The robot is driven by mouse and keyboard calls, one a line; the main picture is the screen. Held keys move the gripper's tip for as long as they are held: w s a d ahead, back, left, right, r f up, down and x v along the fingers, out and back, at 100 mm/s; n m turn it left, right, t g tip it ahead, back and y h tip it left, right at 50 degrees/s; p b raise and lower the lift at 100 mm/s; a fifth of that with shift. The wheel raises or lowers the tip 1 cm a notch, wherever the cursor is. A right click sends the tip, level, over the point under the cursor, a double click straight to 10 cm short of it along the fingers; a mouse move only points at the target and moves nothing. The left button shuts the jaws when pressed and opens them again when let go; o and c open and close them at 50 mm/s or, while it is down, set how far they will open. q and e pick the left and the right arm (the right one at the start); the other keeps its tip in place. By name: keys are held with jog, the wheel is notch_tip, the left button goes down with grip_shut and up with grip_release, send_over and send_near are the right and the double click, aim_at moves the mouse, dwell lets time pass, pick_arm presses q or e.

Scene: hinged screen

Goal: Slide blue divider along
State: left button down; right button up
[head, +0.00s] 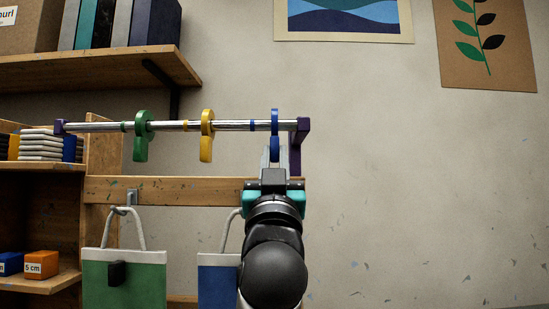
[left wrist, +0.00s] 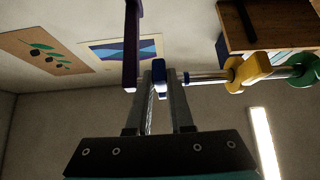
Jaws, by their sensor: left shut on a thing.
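The blue divider (head: 274,118) hangs on a metal rod (head: 229,126) near its right end, just left of the purple end bracket (head: 300,134). A blue band (head: 252,125) marks the rod a short way to its left. My left gripper (head: 271,153) reaches up from below and is shut on the divider's lower part. In the left wrist view the blue divider (left wrist: 158,74) sits between the fingertips of my left gripper (left wrist: 158,84). My own arm hides part of the view below the rod. My right gripper is not in view.
A yellow divider (head: 207,122) and a green divider (head: 142,125) hang further left on the rod. A wooden rail (head: 170,190) below carries a green bag (head: 124,280) and a blue bag (head: 217,285). Shelves (head: 95,68) stand left. The rod between the blue and yellow dividers is clear.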

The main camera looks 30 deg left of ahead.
pick_arm(q)
jog(key=shift+s+a+p, duration=0.2)
jog(key=shift+s+a, duration=0.3)
jog(key=shift+a, duration=0.35)
jog(key=shift+s+a+p, duration=0.15)
jog(key=shift+s+a, duration=0.3)
jog(key=shift+a, duration=0.35)
jog(key=c, duration=0.7)
grip_release()
jog(key=shift+c, duration=0.2)
jog(key=shift+s+f, duration=0.1)
jog(key=b+v, duration=1.5)
jog(key=b, duration=0.1)
